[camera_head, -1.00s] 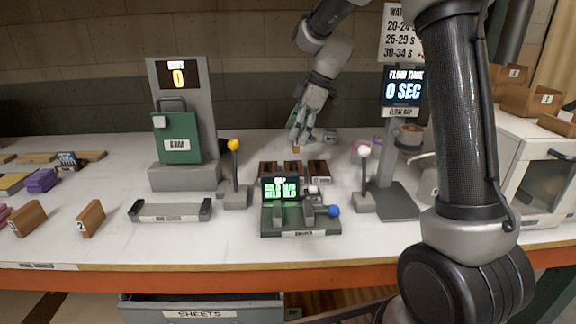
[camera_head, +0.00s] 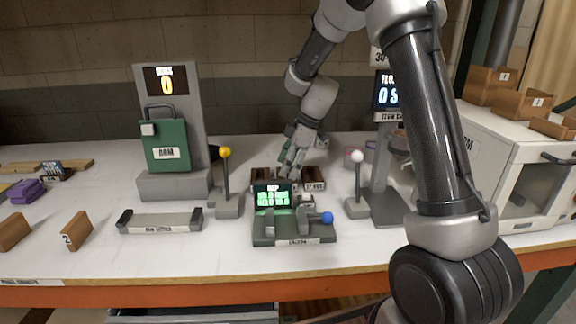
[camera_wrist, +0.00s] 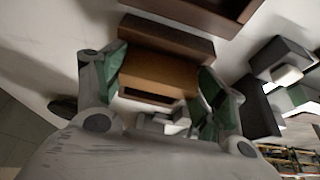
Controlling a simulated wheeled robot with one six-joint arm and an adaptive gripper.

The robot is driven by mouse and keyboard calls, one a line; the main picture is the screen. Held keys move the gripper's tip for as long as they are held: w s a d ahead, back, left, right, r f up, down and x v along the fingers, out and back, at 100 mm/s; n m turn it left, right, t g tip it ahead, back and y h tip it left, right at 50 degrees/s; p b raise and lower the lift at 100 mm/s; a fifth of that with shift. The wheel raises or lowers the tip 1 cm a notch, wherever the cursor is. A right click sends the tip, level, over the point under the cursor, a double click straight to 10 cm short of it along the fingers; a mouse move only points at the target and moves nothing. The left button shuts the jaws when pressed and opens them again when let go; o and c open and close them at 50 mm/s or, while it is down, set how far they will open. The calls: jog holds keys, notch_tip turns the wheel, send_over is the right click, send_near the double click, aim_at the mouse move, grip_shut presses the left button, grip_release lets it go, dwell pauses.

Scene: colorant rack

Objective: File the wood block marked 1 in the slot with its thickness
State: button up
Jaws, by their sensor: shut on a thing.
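My gripper (camera_head: 290,168) is over the brown slotted rack (camera_head: 314,185), behind the caliper-like gauge. In the wrist view my gripper (camera_wrist: 160,85) is shut on a wood block (camera_wrist: 158,75), its green pads on both sides. No number can be read on the held block. Dark brown rack pieces (camera_wrist: 168,36) lie just beyond the block in the wrist view. I cannot tell whether the block is inside a slot or above it. In the head view my fingers hide the block and the rack's middle.
The gauge (camera_head: 292,228) with a green display and blue knob stands in front of the rack. Levers with a yellow knob (camera_head: 225,153) and a white knob (camera_head: 357,157) flank it. A block marked 2 (camera_head: 76,231) stands at left. The front table strip is clear.

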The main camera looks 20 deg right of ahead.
jog(key=shift+f, duration=0.15)
jog(key=o, duration=1.1)
jog(key=v, duration=1.2)
jog(key=shift+s+a, duration=0.15)
